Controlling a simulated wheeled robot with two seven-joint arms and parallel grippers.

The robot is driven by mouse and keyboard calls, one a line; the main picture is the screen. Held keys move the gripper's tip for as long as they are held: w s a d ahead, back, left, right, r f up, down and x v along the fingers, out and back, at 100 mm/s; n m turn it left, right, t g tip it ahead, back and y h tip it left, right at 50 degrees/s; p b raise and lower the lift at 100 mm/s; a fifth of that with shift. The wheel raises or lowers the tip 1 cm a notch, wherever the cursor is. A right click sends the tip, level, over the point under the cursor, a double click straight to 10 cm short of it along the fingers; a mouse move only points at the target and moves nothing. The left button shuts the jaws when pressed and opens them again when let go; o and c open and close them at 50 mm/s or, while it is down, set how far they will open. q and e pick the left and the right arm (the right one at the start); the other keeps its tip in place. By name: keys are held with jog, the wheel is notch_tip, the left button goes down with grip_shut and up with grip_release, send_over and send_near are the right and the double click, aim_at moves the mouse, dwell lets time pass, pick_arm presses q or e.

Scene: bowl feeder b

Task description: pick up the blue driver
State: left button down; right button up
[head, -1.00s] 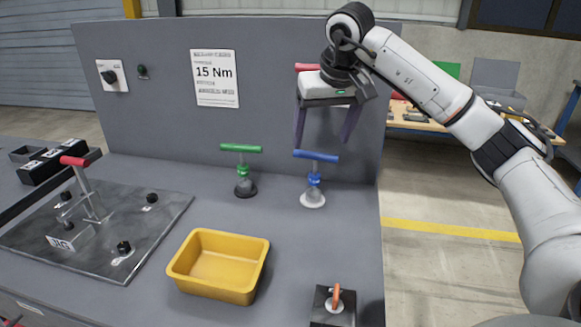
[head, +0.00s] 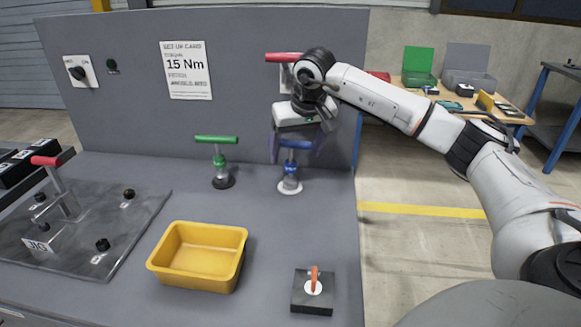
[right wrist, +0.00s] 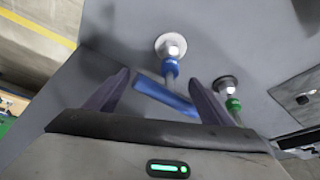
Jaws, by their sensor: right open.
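The blue driver (head: 291,170) stands upright on the workbench, its T-handle on top and its foot in a pale round base. My right gripper (head: 299,155) is open at the blue handle, with its fingers on either side of the handle in the head view. In the right wrist view the blue driver (right wrist: 168,95) shows between and beyond the two open fingers (right wrist: 160,95), and I cannot tell whether they touch it. My left gripper is not in view.
A green driver (head: 217,160) stands left of the blue one, and also shows in the right wrist view (right wrist: 233,103). A yellow bin (head: 240,262) and a black block with an orange lever (head: 313,292) are in front. The grey back panel (head: 250,80) rises close behind.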

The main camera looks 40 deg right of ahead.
grip_shut()
jog(key=shift+d+r, duration=0.1)
dwell(0.4)
